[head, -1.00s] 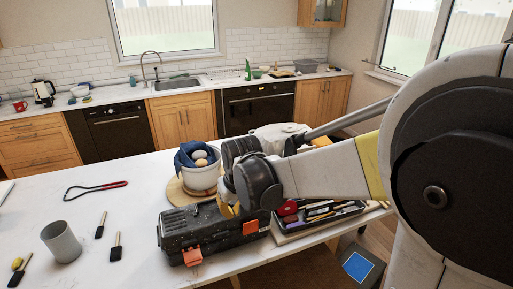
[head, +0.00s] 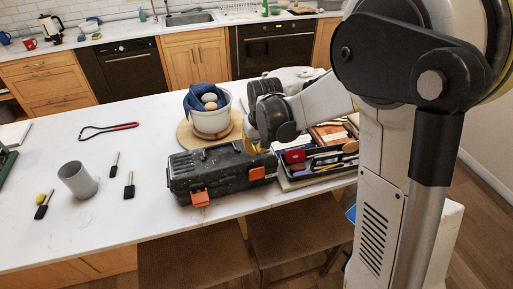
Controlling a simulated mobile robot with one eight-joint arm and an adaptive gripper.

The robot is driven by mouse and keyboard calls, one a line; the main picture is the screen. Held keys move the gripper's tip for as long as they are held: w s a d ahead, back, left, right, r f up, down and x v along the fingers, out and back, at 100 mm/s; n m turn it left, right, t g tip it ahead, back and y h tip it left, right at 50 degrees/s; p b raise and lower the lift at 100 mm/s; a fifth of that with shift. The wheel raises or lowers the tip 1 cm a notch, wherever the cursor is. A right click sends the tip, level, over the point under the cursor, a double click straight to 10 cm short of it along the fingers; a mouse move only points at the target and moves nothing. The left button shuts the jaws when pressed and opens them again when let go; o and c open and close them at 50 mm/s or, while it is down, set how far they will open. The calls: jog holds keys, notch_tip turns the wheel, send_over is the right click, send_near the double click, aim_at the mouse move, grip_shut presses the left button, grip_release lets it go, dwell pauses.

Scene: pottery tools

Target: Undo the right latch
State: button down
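A black toolbox (head: 222,176) stands closed near the front edge of the white table. Its right latch (head: 257,174) is orange and lies close against the box front. Its left latch (head: 200,198) is orange, sits lower and sticks out from the front. My gripper (head: 251,134) is above and behind the right end of the toolbox lid, apart from the right latch. Only a small yellow part of it shows; my wrist hides the fingers, so I cannot tell whether it is open or shut.
A white pot (head: 210,121) with a blue cloth stands on a round wooden board behind the toolbox. An open tool tray (head: 322,161) lies to the right. A grey cup (head: 77,180) and several brushes are at the left. Brown stools (head: 195,262) stand in front of the table.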

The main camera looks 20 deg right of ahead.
aim_at(257, 162)
jog(key=shift+s+b+x, duration=0.25)
jog(key=shift+b+x, duration=0.4)
jog(key=shift+x, duration=0.4)
jog(key=shift+s+b+x, duration=0.25)
jog(key=shift+b+x, duration=0.4)
jog(key=shift+x, duration=0.35)
jog(key=shift+s+b+x, duration=0.25)
jog(key=shift+b+x, duration=0.4)
jog(key=shift+x, duration=0.4)
jog(key=shift+s+f, duration=0.2)
jog(key=shift+s, duration=0.85)
jog(key=shift+s+f+b, duration=0.5)
jog(key=shift+s+f, duration=0.1)
jog(key=shift+s, duration=0.35)
jog(key=shift+s+f+b, duration=0.5)
jog(key=shift+s+f, duration=0.1)
jog(key=shift+s, duration=0.35)
jog(key=p+v, duration=0.6)
jog(key=v, duration=0.2)
jog(key=shift+r, duration=0.1)
